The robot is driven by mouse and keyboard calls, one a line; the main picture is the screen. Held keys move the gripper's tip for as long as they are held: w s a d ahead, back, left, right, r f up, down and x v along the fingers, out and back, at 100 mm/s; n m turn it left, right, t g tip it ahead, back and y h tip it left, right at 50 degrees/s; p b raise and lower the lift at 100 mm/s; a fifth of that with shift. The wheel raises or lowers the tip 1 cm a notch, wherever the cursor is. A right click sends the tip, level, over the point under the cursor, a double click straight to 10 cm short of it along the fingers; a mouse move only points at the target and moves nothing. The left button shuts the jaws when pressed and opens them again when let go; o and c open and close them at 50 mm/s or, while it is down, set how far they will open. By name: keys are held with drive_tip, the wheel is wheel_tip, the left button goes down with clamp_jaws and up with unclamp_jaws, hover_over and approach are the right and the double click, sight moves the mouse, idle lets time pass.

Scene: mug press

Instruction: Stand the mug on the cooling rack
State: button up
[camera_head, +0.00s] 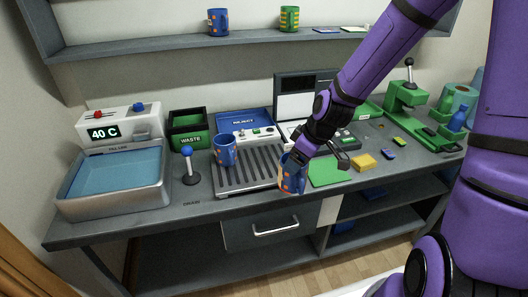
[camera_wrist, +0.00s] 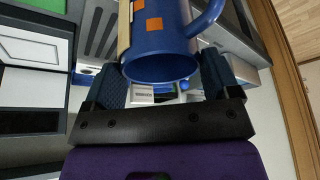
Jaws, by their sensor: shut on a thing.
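My gripper (camera_head: 295,160) is shut on a blue mug with orange patches (camera_head: 291,178), at the right front corner of the cooling rack. In the wrist view the mug (camera_wrist: 160,48) is between the two fingers (camera_wrist: 162,80), its open mouth towards the camera and its handle at upper right. I cannot tell whether its base touches anything. The slatted grey cooling rack (camera_head: 258,173) lies on the counter. A second blue mug with orange spots (camera_head: 224,150) stands at the rack's left back.
A lever (camera_head: 190,165) and a water basin (camera_head: 113,180) are left of the rack. Behind are a green waste bin (camera_head: 189,130) and a blue tray (camera_head: 243,122). The rack's middle is clear.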

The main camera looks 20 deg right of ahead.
drive_tip(key=w+f, duration=0.2)
drive_tip(key=w, duration=0.5)
drive_tip(key=w+f, duration=0.3)
drive_tip(key=w, duration=0.5)
drive_tip(key=shift+a, duration=0.45)
drive_tip(key=shift+s, duration=0.1)
drive_tip(key=o, duration=1.3)
drive_tip(key=v, duration=1.1)
drive_tip(key=s+d+r+m+h, duration=0.1)
drive_tip(key=s+r+m+h, duration=0.25)
drive_tip(key=s+r, duration=1.25)
drive_tip(key=s+d+r+m+t, duration=0.1)
drive_tip(key=s+r+m, duration=0.1)
drive_tip(key=s, duration=0.7)
drive_tip(key=s+d+r+m+t, duration=0.1)
drive_tip(key=s+d+r+m, duration=0.1)
drive_tip(key=s, duration=0.6)
drive_tip(key=shift+s+r+m, duration=0.4)
drive_tip(key=shift+m, duration=0.35)
